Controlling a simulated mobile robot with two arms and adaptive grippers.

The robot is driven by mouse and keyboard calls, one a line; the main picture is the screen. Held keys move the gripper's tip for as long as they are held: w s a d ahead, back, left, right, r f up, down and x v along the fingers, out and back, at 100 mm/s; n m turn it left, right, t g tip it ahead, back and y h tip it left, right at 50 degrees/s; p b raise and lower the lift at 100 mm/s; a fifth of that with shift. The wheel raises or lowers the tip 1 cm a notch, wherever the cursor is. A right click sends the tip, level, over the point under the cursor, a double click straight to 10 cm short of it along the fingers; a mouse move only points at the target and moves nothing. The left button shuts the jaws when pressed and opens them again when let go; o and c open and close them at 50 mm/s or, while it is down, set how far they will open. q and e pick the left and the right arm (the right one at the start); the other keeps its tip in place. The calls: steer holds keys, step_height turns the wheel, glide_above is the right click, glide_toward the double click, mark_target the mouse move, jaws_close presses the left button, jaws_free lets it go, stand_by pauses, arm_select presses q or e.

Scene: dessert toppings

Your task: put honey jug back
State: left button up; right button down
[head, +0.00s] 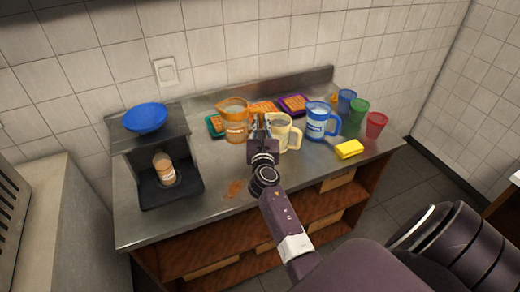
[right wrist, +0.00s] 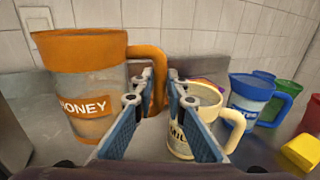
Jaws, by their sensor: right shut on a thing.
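The honey jug (head: 235,130) is orange with a clear body and a "HONEY" label. It is upright at the back of the steel counter, and it fills the left of the right wrist view (right wrist: 88,88). My right gripper (head: 262,122) is at the jug's right side, with its fingers (right wrist: 153,98) shut on the orange handle. Whether the jug's base touches the counter is hard to tell. My left gripper is not in view.
A cream milk jug (head: 284,134) stands close to the right of my gripper; a blue jug (head: 318,122) is beyond it. Coloured cups, waffle plates and a yellow sponge (head: 349,149) are nearby. A dispenser with a bottle (head: 164,168) and blue bowl (head: 146,117) stands left. A brown spill (head: 234,189) lies in front.

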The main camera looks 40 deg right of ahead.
step_height(320, 180, down, 9)
steer(key=b, duration=0.4)
steer(key=shift+b, duration=0.35)
steer(key=shift+w+d+f, duration=0.1)
steer(key=shift+f, duration=0.15)
